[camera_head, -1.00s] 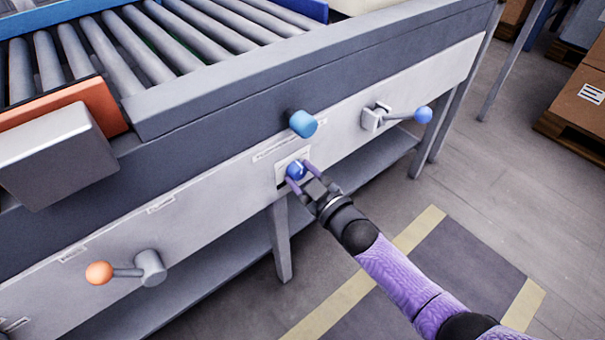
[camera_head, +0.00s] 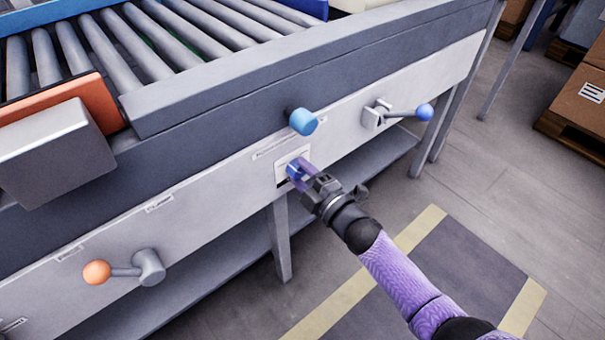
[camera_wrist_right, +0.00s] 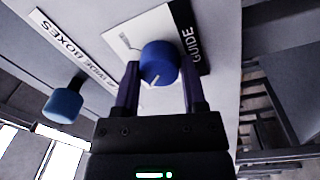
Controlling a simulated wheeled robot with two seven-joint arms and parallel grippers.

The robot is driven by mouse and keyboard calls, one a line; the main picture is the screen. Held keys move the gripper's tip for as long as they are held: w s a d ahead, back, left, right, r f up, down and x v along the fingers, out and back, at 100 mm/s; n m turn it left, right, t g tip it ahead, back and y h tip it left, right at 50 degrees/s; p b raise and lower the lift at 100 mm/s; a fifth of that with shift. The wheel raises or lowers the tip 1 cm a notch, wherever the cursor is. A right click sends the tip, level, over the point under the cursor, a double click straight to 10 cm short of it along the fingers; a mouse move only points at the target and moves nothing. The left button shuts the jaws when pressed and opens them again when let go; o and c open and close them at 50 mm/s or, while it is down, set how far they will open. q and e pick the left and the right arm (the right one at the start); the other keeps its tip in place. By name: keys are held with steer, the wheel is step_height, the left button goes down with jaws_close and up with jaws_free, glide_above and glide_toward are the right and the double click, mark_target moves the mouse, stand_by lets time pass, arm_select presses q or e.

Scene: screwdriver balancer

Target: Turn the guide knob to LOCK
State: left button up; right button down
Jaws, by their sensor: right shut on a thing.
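The guide knob (camera_head: 293,171) is a blue round knob on a white plate (camera_head: 281,176) on the table's front panel. In the right wrist view the knob (camera_wrist_right: 159,62) carries a short white line pointing down and left. The plate (camera_wrist_right: 128,32) has a black strip reading GUIDE; I cannot read any LOCK mark. My right gripper (camera_head: 301,172) is shut on the knob, one finger on each side, as the right wrist view also shows (camera_wrist_right: 161,72). The fingers hide part of the knob and plate. My left gripper is not in view.
A light-blue knob (camera_head: 303,122) sits just above the plate. A blue-balled lever (camera_head: 424,112) is to the right and an orange-balled lever (camera_head: 97,272) at lower left. Rollers (camera_head: 150,57) lie on top. Cardboard boxes (camera_head: 585,105) stand at far right. Floor in front is open.

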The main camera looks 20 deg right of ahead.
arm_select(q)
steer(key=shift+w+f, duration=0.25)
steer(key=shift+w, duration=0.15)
arm_select(e)
steer(key=shift+f+n, duration=0.1)
steer(key=shift+n, duration=0.7)
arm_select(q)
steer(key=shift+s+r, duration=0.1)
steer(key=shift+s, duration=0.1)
arm_select(e)
steer(key=shift+c, duration=2.1)
jaws_free()
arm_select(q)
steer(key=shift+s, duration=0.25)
arm_select(e)
steer(key=shift+o, duration=1.4)
arm_select(q)
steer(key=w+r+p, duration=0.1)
steer(key=p, duration=0.1)
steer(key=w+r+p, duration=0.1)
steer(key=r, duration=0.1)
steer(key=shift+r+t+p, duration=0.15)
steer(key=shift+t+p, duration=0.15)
steer(key=shift+p, duration=0.1)
arm_select(e)
steer(key=v, duration=1)
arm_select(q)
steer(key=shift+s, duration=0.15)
